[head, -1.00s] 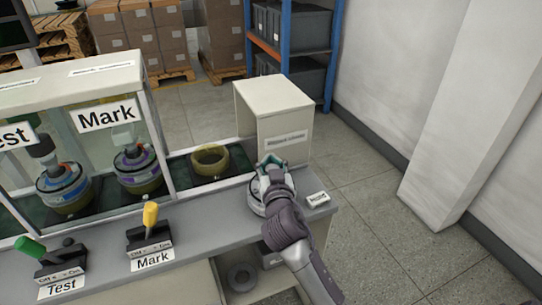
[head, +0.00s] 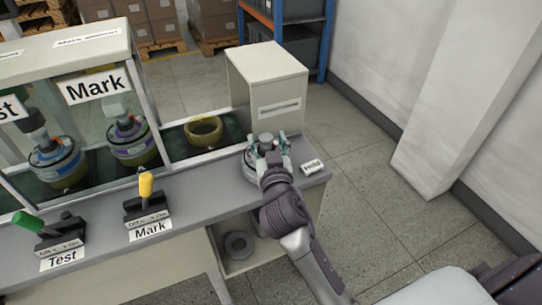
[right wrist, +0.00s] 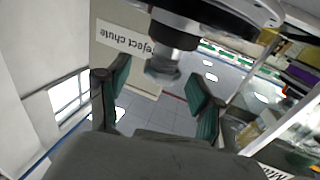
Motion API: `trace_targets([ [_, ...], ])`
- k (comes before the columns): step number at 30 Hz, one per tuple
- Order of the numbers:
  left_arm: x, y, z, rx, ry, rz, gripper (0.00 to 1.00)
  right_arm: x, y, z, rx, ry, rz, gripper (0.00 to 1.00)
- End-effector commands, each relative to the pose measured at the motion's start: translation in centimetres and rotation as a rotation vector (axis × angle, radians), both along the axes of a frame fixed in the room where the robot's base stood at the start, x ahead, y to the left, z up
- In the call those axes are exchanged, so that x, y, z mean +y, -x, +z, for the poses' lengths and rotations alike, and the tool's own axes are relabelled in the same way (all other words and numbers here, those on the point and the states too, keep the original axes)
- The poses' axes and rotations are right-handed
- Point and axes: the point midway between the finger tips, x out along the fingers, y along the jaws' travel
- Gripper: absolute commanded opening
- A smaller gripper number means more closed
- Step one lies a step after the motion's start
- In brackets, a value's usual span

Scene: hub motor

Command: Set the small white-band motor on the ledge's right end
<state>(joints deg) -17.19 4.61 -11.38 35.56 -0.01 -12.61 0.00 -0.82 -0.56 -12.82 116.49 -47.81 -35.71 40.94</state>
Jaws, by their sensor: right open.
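The small white-band motor (head: 251,169) stands upright on the right end of the grey ledge (head: 200,195), left of a small white label card (head: 312,167). My right gripper (head: 268,147) is open, with its fingers spread on either side of the motor's grey top stub. In the right wrist view the stub (right wrist: 162,68) shows between the two open fingers (right wrist: 160,95), with a gap to each. The motor's front is partly hidden by my right gripper. My left gripper is not in view.
A cream reject chute box (head: 275,100) stands right behind the motor. Left of it is a yellow ring (head: 204,130) in a dark bay, then two motors behind glass. Yellow (head: 146,186) and green (head: 27,221) levers stand on the ledge's front.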

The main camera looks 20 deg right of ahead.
Motion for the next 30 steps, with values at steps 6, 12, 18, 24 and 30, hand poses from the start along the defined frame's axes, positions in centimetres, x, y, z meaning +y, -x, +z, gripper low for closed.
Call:
trace_targets([
  [6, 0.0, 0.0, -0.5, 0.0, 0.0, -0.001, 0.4, 1.0, 4.6, -0.2, 0.002, -0.004, -0.001, 0.66],
  [12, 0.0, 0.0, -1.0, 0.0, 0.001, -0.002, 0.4, 1.5, 6.8, -0.1, 0.001, -0.001, -0.001, 0.66],
  [18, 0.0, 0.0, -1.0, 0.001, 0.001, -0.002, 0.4, 1.6, 7.3, 0.1, -0.001, 0.0, -0.002, 0.66],
  [24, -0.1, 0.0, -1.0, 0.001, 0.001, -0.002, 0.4, 1.6, 7.2, 0.1, -0.001, 0.0, -0.001, 0.66],
  [30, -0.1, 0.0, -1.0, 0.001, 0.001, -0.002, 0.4, 1.5, 7.3, -0.1, 0.008, -0.001, -0.004, 0.66],
])
